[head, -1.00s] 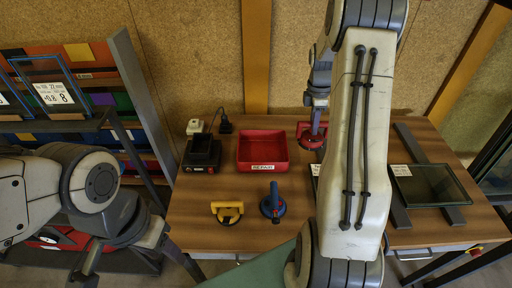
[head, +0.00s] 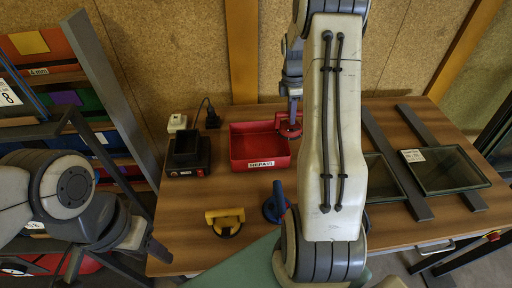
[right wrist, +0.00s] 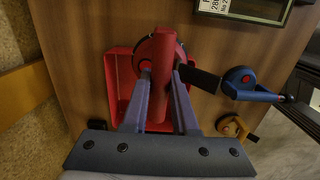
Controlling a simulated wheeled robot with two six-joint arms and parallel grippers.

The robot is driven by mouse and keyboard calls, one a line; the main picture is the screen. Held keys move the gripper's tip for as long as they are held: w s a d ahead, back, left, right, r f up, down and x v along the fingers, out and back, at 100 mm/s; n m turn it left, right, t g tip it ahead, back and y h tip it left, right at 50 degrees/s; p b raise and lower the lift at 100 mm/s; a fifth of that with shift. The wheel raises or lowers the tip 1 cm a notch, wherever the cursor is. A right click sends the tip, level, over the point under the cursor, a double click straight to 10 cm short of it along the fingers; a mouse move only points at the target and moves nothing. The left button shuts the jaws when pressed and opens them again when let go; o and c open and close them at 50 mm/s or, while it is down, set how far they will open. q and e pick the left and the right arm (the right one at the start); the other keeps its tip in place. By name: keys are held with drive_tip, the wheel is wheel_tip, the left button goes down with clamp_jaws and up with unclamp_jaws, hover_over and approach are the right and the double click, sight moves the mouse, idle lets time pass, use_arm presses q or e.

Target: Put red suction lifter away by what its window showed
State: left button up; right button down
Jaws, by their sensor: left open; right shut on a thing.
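The red suction lifter (head: 289,126) is held in my right gripper (head: 290,110) at the right end of the red bin labelled REPAIR (head: 261,164). In the right wrist view the lifter's red handle (right wrist: 161,85) lies between my right fingers (right wrist: 160,100), with its round cup beyond them, overlapping the bin's edge (right wrist: 115,68). I cannot tell whether the lifter touches the bin. No window on it can be read. A black holder (head: 187,155) stands left of the bin. My left gripper (head: 112,262) is open and empty at the lower left.
A yellow lifter (head: 225,222) and a blue lifter (head: 274,204) stand on the table in front of the bin. Glass panes (head: 446,170) lie on dark rails at the right. A rack with coloured panels (head: 60,80) stands at the left.

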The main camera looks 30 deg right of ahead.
drive_tip(key=w+a+f+p, duration=0.1)
drive_tip(key=w+a+f, duration=0.1)
drive_tip(key=f, duration=0.1)
drive_tip(key=w+a+f+p, duration=0.1)
drive_tip(key=w+a+f, duration=0.2)
drive_tip(key=w+a+f+p, duration=0.1)
drive_tip(key=w+a+f, duration=0.1)
drive_tip(key=a+f, duration=0.1)
drive_tip(key=shift+w+a+f+p, duration=0.1)
drive_tip(key=shift+w+f+p, duration=0.15)
drive_tip(key=shift+f+p, duration=0.1)
drive_tip(key=shift+f, duration=0.45)
drive_tip(key=shift+f, duration=0.1)
drive_tip(key=c, duration=0.7)
unclamp_jaws()
